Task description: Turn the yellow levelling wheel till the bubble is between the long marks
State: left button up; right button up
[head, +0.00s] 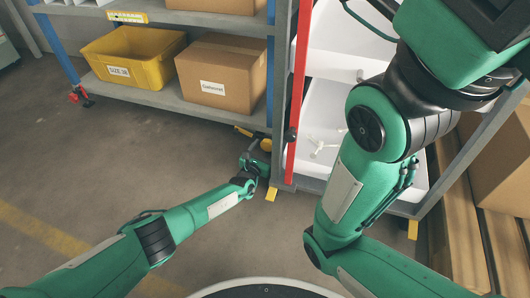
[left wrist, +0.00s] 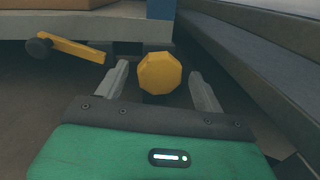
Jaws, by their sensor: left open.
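The yellow levelling wheel (head: 266,145) is low at the foot of the shelf's corner post. In the left wrist view the faceted yellow wheel (left wrist: 160,73) stands between my two fingers, with a gap visible on each side. My left gripper (head: 257,161) is open around it, near the floor. A small yellow plate (head: 127,17) on the upper shelf edge may be the level; it is too small to read the bubble or marks.
A yellow lever (left wrist: 70,47) with a dark knob sticks out left of the wheel. The shelf holds a yellow bin (head: 133,57) and a cardboard box (head: 222,75). A red upright (head: 298,95) and a rack with white trays stand to the right. The floor at left is clear.

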pick_arm(q)
jog(key=c, duration=1)
jog(key=shift+o, duration=0.2)
jog(key=shift+m, duration=0.8)
jog(key=m, duration=0.3)
jog(key=shift+d+y+p, duration=0.1)
jog(key=shift+y+p, duration=0.2)
jog(key=shift+m, duration=1)
